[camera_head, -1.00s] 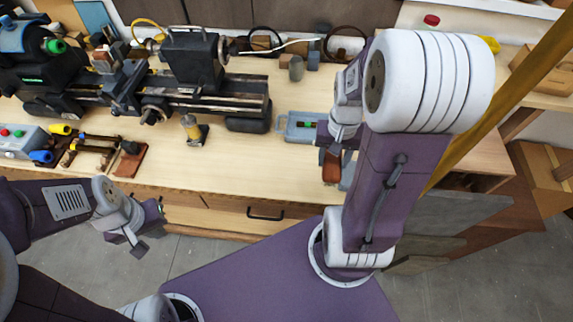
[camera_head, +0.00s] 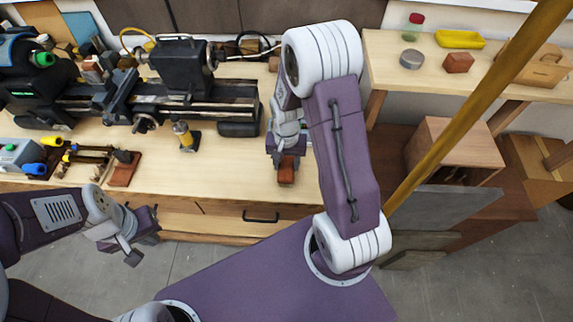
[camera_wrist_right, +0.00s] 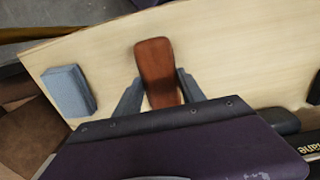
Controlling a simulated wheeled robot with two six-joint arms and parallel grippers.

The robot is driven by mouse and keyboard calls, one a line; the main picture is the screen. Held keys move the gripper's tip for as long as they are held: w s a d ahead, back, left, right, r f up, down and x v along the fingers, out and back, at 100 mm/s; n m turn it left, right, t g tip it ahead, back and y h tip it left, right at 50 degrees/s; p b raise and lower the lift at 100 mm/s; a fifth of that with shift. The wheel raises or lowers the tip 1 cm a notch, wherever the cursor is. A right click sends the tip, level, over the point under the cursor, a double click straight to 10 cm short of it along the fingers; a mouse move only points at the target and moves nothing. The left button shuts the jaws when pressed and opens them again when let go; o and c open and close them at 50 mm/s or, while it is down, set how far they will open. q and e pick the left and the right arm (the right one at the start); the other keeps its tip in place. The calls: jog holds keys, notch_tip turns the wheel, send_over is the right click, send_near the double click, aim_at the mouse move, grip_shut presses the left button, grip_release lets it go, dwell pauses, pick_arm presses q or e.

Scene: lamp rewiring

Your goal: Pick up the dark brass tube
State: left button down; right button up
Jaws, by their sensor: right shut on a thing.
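My right gripper (camera_head: 287,162) is above the front part of the workbench (camera_head: 225,180). In the right wrist view its two grey fingers (camera_wrist_right: 160,92) stand on either side of a reddish-brown, round-cornered piece (camera_wrist_right: 155,62) and are shut on it. The same piece shows below the gripper in the head view (camera_head: 286,175). I cannot tell whether it is a tube; no other dark brass tube is clearly seen. My left gripper (camera_head: 145,236) is open and empty in front of the bench's front edge.
A lathe (camera_head: 185,95) stands along the back of the bench. A small brass-coloured item (camera_head: 183,135) stands before it. A grey-blue block (camera_wrist_right: 68,90) lies left of the gripper in the wrist view. A side table holds a yellow tray (camera_head: 460,39), a round tin (camera_head: 411,59) and a brown block (camera_head: 458,62).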

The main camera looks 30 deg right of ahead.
jog(key=shift+w+a+f, duration=0.1)
jog(key=shift+f, duration=0.55)
jog(key=shift+w+a+f, duration=0.1)
jog(key=shift+w+a, duration=0.05)
jog(key=shift+w, duration=0.1)
jog(key=shift+s+f, duration=0.1)
jog(key=shift+s, duration=0.1)
jog(key=o, duration=1.2)
jog(key=shift+c, duration=0.2)
jog(key=o, duration=0.3)
